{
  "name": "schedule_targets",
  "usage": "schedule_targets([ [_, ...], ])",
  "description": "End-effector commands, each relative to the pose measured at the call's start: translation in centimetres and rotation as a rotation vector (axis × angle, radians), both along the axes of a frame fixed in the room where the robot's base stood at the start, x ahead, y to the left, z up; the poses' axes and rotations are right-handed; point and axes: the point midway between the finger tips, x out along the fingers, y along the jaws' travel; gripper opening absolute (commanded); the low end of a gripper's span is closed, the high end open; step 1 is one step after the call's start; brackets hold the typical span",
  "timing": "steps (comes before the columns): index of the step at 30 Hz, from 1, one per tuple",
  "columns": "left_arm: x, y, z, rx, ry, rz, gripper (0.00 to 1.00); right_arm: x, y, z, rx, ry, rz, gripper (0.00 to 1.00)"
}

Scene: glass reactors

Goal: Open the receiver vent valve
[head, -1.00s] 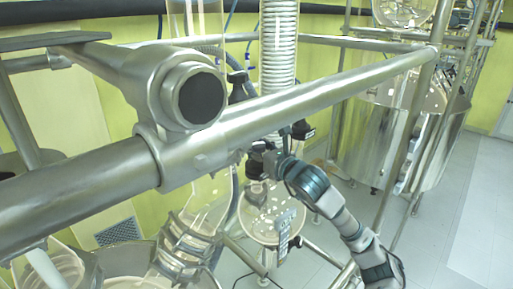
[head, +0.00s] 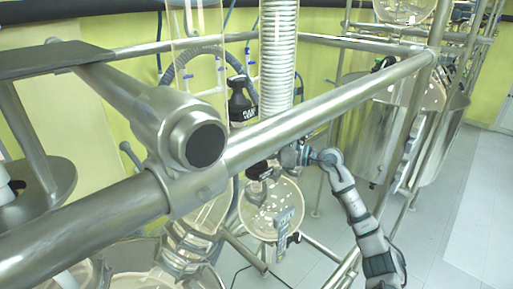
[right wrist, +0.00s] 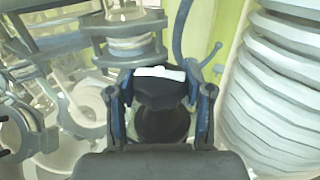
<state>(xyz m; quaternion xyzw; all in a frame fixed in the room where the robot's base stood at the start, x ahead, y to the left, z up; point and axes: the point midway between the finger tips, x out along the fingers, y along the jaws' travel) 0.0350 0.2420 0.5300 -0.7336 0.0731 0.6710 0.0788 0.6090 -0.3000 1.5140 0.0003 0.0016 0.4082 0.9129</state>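A black valve head (head: 258,171) with pale lettering sits just above the round glass receiver (head: 270,212) in the head view. Another black, lettered valve head (head: 240,107) stands higher, behind the steel rail. I cannot tell for sure which is the vent valve. My right gripper (head: 288,155) is beside the lower head, partly behind the rail. In the right wrist view my right gripper (right wrist: 160,112) has its two fingers spread on either side of a black valve head (right wrist: 158,90) with a white label. Contact is not clear. My left gripper is not in view.
A thick steel rail (head: 330,98) crosses in front of the valves, with a clamp joint (head: 190,140) at left. A white ribbed hose (head: 279,50) rises behind it. A steel vessel (head: 375,140) stands at right. Pale floor (head: 440,235) lies clear at lower right.

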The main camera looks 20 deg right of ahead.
Motion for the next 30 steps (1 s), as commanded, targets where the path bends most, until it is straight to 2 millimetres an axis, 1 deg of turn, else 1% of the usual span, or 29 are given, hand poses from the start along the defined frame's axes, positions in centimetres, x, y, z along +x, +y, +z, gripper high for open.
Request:
schedule_targets([
  [1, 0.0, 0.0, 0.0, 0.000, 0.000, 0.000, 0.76, 0.0, 0.0, 0.0, -0.001, -0.001, 0.001, 0.66],
  [2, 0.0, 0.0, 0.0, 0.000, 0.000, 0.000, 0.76, 0.0, 0.0, 0.0, -0.001, -0.001, 0.001, 0.69],
  [11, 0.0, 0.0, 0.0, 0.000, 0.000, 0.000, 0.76, 0.0, 0.0, 0.0, -0.003, 0.000, -0.012, 0.69],
  [14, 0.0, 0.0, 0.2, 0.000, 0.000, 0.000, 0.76, -0.1, 0.0, 0.0, -0.009, 0.000, -0.087, 0.69],
  [18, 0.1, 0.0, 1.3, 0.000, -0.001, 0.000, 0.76, -0.2, 0.0, 0.2, -0.009, -0.003, -0.230, 0.69],
  [22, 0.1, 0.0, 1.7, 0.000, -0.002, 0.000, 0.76, -0.2, 0.1, 0.2, -0.006, -0.006, -0.325, 0.69],
  [24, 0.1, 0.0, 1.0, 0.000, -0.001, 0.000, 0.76, -0.1, 0.2, -0.1, -0.007, -0.003, -0.374, 0.69],
  [26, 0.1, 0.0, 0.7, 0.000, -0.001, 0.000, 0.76, -0.1, 0.3, -0.1, -0.003, -0.005, -0.419, 0.69],
  [27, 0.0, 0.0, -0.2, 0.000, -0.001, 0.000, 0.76, -0.1, 0.5, -0.4, -0.004, -0.006, -0.449, 0.69],
  [30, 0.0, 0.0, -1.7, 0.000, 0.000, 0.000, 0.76, 0.0, 0.6, -0.4, -0.001, -0.007, -0.541, 0.69],
])
